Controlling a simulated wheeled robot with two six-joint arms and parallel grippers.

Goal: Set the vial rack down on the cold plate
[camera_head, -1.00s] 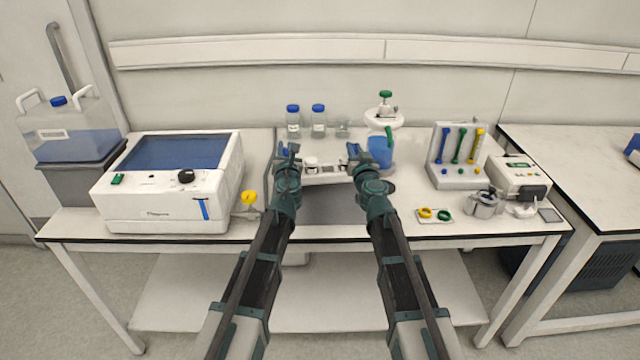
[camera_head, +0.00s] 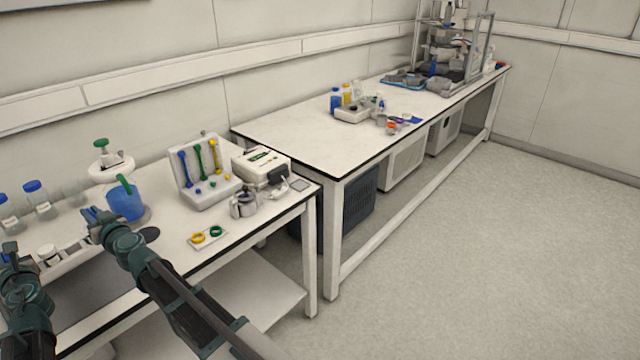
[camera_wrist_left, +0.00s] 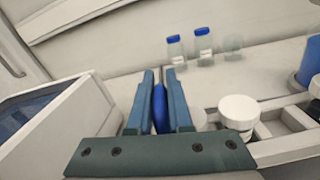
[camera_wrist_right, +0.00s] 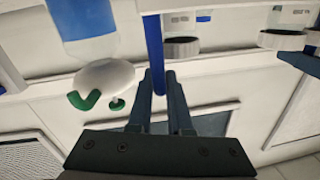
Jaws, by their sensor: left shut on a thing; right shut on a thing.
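The white vial rack (camera_head: 78,258) shows at the lower left of the head view, partly hidden by my arms. White-capped vials (camera_wrist_left: 238,112) and empty slots show in it in the left wrist view. My left gripper (camera_wrist_left: 160,78) is shut on the rack's blue handle (camera_wrist_left: 160,108) at one end. My right gripper (camera_head: 92,214) is shut on the other blue handle (camera_wrist_right: 153,50), also seen in the right wrist view. The rack is held over the near bench. I cannot identify the cold plate with certainty in any view.
A blue beaker (camera_head: 125,200), a white stand with coloured tools (camera_head: 203,172), a white device (camera_head: 262,165) and a ring tray (camera_head: 208,236) stand right of the rack. The long bench (camera_head: 300,125) has a bare near end; bottles, small items and a metal-framed apparatus (camera_head: 452,50) stand farther along.

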